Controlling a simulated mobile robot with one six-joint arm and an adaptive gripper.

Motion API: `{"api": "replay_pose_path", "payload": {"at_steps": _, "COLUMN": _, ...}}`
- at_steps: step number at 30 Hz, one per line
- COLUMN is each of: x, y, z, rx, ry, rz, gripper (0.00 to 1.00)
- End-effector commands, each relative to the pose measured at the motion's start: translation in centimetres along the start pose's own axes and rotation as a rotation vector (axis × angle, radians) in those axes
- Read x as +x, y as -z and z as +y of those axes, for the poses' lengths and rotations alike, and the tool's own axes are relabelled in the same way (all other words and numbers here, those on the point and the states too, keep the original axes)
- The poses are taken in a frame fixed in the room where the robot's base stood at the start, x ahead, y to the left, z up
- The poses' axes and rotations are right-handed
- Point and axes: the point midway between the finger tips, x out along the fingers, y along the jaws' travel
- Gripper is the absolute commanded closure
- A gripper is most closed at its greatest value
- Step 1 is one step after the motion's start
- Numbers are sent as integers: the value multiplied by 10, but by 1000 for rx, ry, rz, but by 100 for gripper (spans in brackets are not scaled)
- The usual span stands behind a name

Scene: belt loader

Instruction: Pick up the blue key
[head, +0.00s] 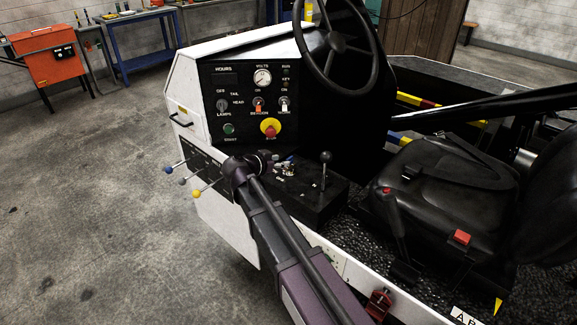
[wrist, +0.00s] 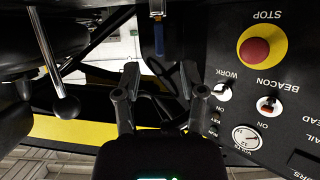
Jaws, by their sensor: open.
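In the wrist view, what looks like the blue key (wrist: 159,40) is a narrow blue piece below a small metal part at the top of the picture. My gripper (wrist: 160,78) is open and empty there, its two fingers apart. The blue piece lies beyond the fingertips, between their lines and higher in the picture, and nothing touches it. In the head view, my wrist covers part of the black console (head: 312,205). Small metal and blue bits show beside it, but I cannot clearly make out the key.
The control panel (head: 222,105) stands close by, with a red stop button (wrist: 256,50) and toggle switches. A black-knobbed lever (head: 325,170) rises from the console. The steering wheel (head: 335,50) is above, and the seat (head: 430,175) is right. Colored-knob levers (head: 182,182) stick out left.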

Motion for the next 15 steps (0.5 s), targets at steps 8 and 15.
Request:
{"api": "replay_pose_path", "payload": {"at_steps": 8, "x": 1, "y": 0, "z": 0, "rx": 0, "ry": 1, "rz": 0, "gripper": 47}}
{"api": "replay_pose_path", "payload": {"at_steps": 15, "x": 8, "y": -1, "z": -1, "rx": 0, "ry": 1, "rz": 0, "gripper": 47}}
